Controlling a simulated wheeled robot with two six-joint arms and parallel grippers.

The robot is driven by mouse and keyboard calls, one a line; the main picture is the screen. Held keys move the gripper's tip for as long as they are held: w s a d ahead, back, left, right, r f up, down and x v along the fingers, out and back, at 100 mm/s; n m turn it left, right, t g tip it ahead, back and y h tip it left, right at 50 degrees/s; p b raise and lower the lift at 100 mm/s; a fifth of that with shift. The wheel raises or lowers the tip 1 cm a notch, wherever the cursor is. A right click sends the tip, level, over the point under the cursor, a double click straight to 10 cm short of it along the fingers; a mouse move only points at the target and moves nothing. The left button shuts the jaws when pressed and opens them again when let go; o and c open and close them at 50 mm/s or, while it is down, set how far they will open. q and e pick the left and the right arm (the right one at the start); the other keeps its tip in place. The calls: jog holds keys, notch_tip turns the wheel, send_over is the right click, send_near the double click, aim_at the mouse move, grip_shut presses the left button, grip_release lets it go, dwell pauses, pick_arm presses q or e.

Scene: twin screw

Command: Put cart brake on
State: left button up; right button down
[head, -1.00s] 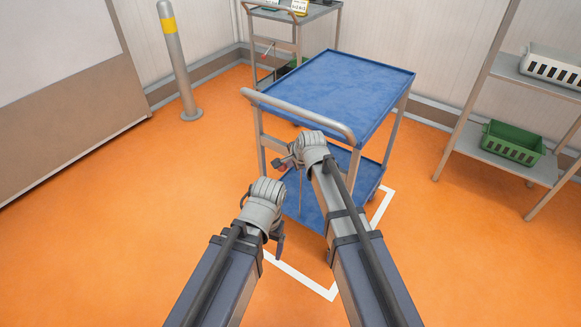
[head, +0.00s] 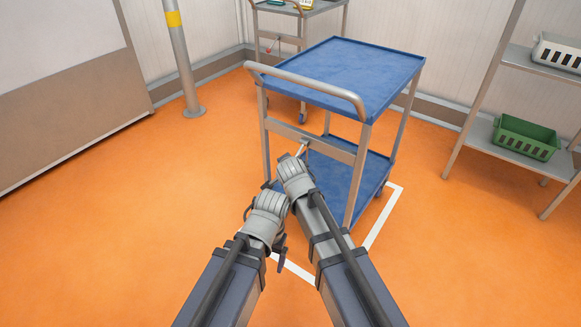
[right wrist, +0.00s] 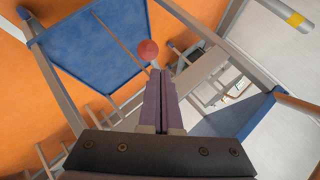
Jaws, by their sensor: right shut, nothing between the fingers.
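The cart has a blue top tray (head: 345,75), a blue lower shelf (head: 365,185) and a grey push handle (head: 310,88) facing me. A light rod (head: 302,149) shows below its crossbar, just above my right gripper (head: 292,172). In the right wrist view a red ball knob (right wrist: 148,50) is just beyond the tips of the right gripper's purple fingers (right wrist: 161,85), which are shut and empty. I cannot tell whether they touch. My left gripper (head: 279,247) hangs low in front of the cart, its fingers mostly hidden by its wrist.
A second cart (head: 303,12) stands behind, with a red-knobbed lever. A grey bollard (head: 183,60) with a yellow band is at the back left. A shelf rack (head: 520,145) with a green basket (head: 525,138) is at the right. White floor marking (head: 385,215) borders the cart. Open orange floor lies left.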

pick_arm(q)
jog(key=shift+r, duration=0.35)
pick_arm(e)
jog(key=shift+r, duration=0.35)
pick_arm(q)
jog(key=shift+r+p, duration=0.65)
jog(key=shift+p, duration=0.25)
pick_arm(e)
jog(key=shift+r, duration=0.65)
jog(key=shift+s+d, duration=0.1)
